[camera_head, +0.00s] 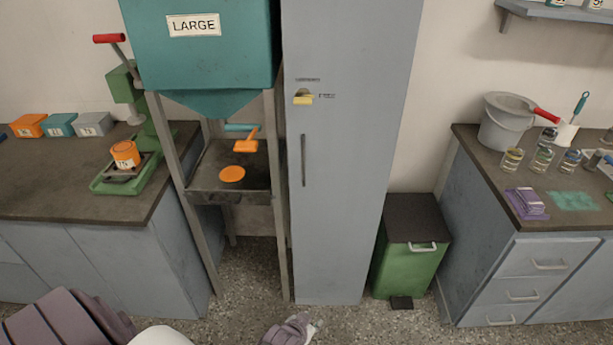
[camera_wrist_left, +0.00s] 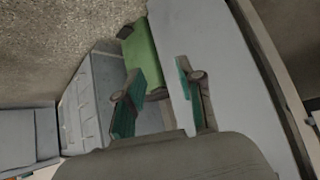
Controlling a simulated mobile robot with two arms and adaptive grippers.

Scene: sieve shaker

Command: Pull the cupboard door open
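The tall blue-grey cupboard (camera_head: 345,200) stands in the middle of the head view. Its door looks shut, with a dark vertical handle (camera_head: 303,160) near the left edge. A small yellow-topped fitting (camera_head: 303,97) sits above the handle. My left gripper (camera_head: 308,326) is at the bottom edge of the head view, low and apart from the handle. In the left wrist view the same gripper (camera_wrist_left: 158,72) has its teal-padded fingers spread with nothing between them. The pale cupboard face (camera_wrist_left: 205,35) shows beyond them; the handle is not visible there. My right gripper is not in view.
A green bin (camera_head: 408,268) with a dark lid stands right of the cupboard. A metal frame with a teal hopper (camera_head: 205,65) stands close on its left. Counters (camera_head: 50,185) with tools lie left and right (camera_head: 480,160). Speckled floor is clear in front.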

